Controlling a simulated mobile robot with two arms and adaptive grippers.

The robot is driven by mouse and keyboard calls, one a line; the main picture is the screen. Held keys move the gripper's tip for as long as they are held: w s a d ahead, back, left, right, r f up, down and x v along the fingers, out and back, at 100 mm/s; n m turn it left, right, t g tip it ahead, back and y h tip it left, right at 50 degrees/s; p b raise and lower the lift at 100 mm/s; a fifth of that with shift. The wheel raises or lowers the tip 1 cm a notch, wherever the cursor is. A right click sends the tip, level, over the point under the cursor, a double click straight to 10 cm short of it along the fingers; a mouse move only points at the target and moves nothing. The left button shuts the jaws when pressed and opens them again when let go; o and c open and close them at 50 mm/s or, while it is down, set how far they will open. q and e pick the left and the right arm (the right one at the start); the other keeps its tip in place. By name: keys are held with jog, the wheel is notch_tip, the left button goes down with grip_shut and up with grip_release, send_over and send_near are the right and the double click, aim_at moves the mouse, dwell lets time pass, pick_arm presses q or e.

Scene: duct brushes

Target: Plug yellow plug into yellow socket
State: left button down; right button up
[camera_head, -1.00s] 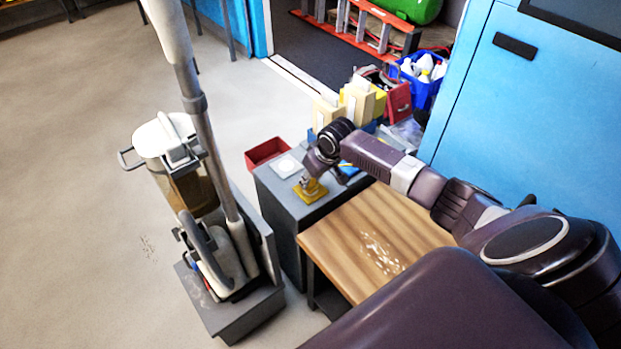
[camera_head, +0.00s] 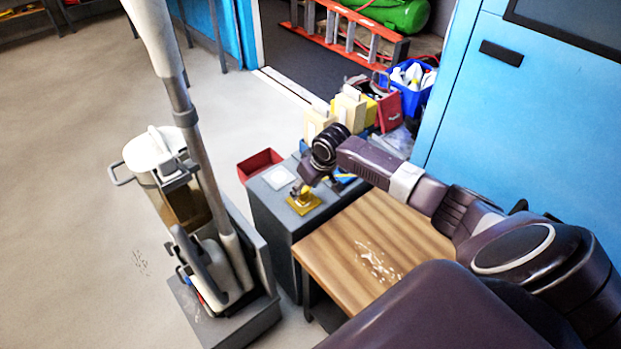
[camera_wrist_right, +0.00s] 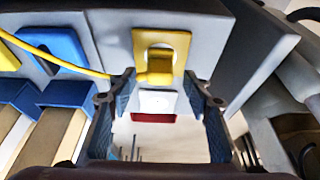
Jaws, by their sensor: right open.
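The yellow socket plate (camera_head: 304,207) lies on top of the grey cabinet in the head view. It also shows in the right wrist view (camera_wrist_right: 178,42), with a round opening. The yellow plug (camera_wrist_right: 160,68) sits at that opening and sticks out of it; how deep it is seated I cannot tell. My right gripper (camera_head: 304,186) is just above the plate. In the right wrist view its two fingers (camera_wrist_right: 160,84) are spread apart, one on each side of the plug and seemingly clear of it. My left gripper is not in view.
A yellow cable (camera_wrist_right: 62,56) passes a blue socket plate (camera_wrist_right: 62,44) towards one finger. A white plate (camera_head: 279,177) lies beside the yellow one. Cream and yellow boxes (camera_head: 349,110) stand behind. A wooden table (camera_head: 345,240) is in front, a vacuum cleaner (camera_head: 160,160) at left.

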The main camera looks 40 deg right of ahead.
jog(key=v, duration=0.9)
jog(key=shift+r, duration=0.25)
jog(key=shift+s, duration=0.1)
